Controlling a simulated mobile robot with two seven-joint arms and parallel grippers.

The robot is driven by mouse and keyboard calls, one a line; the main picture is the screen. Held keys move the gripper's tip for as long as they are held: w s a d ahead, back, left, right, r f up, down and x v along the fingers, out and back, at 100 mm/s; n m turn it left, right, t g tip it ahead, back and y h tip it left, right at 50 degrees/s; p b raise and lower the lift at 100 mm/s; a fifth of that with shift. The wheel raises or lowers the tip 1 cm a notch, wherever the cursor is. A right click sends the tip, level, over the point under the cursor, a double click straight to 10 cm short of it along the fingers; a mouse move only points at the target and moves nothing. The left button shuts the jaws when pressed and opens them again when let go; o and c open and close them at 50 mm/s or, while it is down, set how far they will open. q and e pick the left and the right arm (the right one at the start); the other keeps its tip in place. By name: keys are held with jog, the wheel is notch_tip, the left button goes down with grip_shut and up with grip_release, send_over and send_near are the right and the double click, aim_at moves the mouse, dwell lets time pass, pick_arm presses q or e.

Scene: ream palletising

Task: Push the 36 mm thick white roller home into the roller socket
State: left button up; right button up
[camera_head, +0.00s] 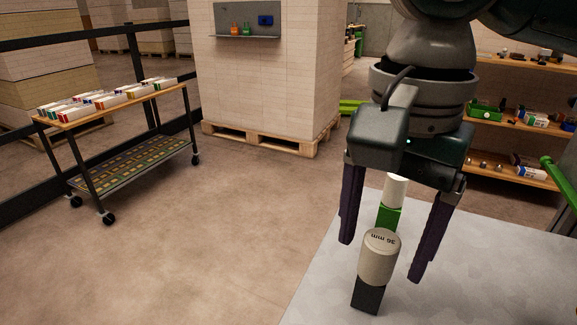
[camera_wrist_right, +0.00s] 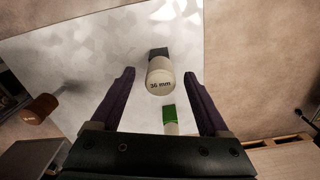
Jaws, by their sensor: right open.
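The off-white roller (camera_head: 379,258) marked "36 mm" stands on a black block (camera_head: 367,296) on the pale table. In the right wrist view the roller (camera_wrist_right: 160,84) shows its labelled end, with the black block (camera_wrist_right: 158,52) behind it. I cannot tell how deep the roller sits in the block. My right gripper (camera_head: 382,262) points down and is open. Its two dark purple fingers are on either side of the roller, apart from it. In the right wrist view the gripper (camera_wrist_right: 159,73) has nothing clamped between its fingers. My left gripper is out of view.
A green block (camera_head: 388,216) with a white cylinder (camera_head: 397,189) stands close behind the roller. A brown-ended cylinder (camera_wrist_right: 40,108) is at the left in the wrist view. A cart (camera_head: 60,124) with small boxes stands at left; shelves (camera_head: 510,121) are at right. Much pale tabletop (camera_head: 480,290) is bare.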

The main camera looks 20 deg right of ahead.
jog(key=shift+f, duration=1.15)
grip_shut()
jog(key=c, duration=0.7)
grip_release()
grip_shut()
jog(key=shift+r, duration=0.1)
